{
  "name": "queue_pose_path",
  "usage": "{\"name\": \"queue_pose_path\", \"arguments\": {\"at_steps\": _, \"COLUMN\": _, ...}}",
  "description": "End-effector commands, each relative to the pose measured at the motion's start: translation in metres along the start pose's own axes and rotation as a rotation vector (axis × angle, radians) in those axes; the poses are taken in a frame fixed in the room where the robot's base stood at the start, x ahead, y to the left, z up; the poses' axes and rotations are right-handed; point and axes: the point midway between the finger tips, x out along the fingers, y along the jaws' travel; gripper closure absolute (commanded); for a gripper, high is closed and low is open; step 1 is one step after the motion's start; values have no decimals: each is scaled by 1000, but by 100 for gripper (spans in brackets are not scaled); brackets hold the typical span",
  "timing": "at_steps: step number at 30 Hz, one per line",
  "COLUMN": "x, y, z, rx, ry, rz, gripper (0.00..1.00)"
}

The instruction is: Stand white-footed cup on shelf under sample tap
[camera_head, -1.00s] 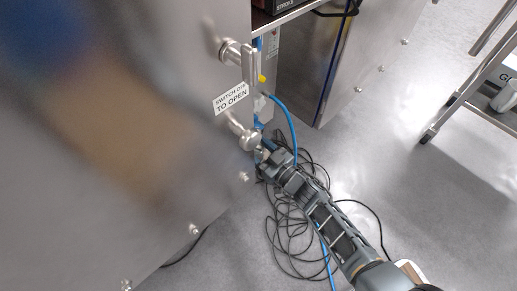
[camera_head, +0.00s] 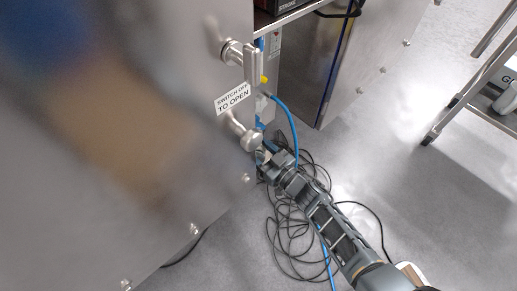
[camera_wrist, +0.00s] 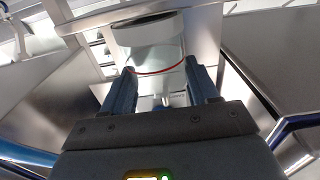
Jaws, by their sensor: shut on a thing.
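In the wrist view my gripper (camera_wrist: 161,66) is shut on a pale, round cup (camera_wrist: 148,52). A thin red line curves around the cup near the fingertips, and its far end shows a greyish round face.
The large steel panel (camera_head: 105,215) with a "SWITCH OFF TO OPEN" label (camera_head: 233,98) and protruding metal latches (camera_head: 238,52) stands close to my gripper. Black cables (camera_head: 290,235) and a blue hose (camera_head: 292,122) lie around my arm. A trolley (camera_head: 470,100) stands right; open floor lies between.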

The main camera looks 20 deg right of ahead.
Motion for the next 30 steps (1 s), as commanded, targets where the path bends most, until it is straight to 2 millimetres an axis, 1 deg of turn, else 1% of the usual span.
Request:
{"name": "queue_pose_path", "arguments": {"at_steps": 11, "x": 0, "y": 0, "z": 2, "rx": 0, "ry": 0, "rz": 0, "gripper": 70}}
{"name": "queue_pose_path", "arguments": {"at_steps": 12, "x": 0, "y": 0, "z": 2, "rx": 0, "ry": 0, "rz": 0, "gripper": 37}}
{"name": "queue_pose_path", "arguments": {"at_steps": 18, "x": 0, "y": 0, "z": 2, "rx": 0, "ry": 0, "rz": 0, "gripper": 18}}
{"name": "queue_pose_path", "arguments": {"at_steps": 20, "x": 0, "y": 0, "z": 2, "rx": 0, "ry": 0, "rz": 0, "gripper": 12}}
{"name": "queue_pose_path", "arguments": {"at_steps": 21, "x": 0, "y": 0, "z": 2, "rx": 0, "ry": 0, "rz": 0, "gripper": 11}}
{"name": "queue_pose_path", "arguments": {"at_steps": 27, "x": 0, "y": 0, "z": 2, "rx": 0, "ry": 0, "rz": 0, "gripper": 11}}
{"name": "queue_pose_path", "arguments": {"at_steps": 30, "x": -6, "y": 0, "z": 2, "rx": 0, "ry": -2, "rz": 1, "gripper": 11}}
